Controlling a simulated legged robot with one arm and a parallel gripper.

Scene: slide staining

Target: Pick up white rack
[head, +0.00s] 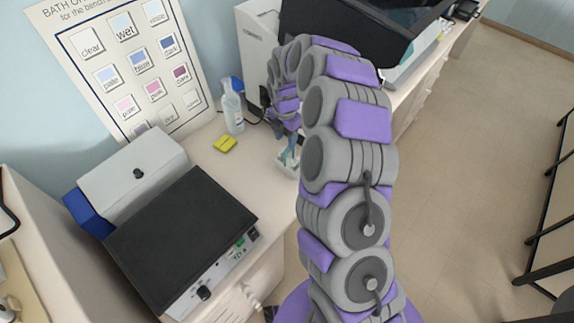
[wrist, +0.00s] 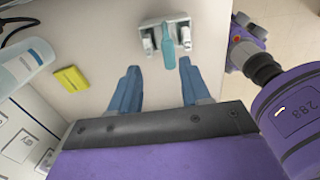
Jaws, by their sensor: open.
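A small white rack (wrist: 148,35) stands on the bench at the top middle of the wrist view, with a teal upright piece (wrist: 168,45) on it. The rack also shows in the head view (head: 287,163), partly hidden by my gripper and arm. My gripper (wrist: 160,76) is open, its two blue fingers spread wide with nothing between them. In the wrist view the rack lies just beyond the fingertips, roughly in line with the gap. No contact with it can be made out.
A yellow pad (head: 225,144) and a clear bottle with a blue top (head: 233,108) stand left of the rack. A black-topped device (head: 180,240) fills the near left bench. Bare bench surrounds the rack.

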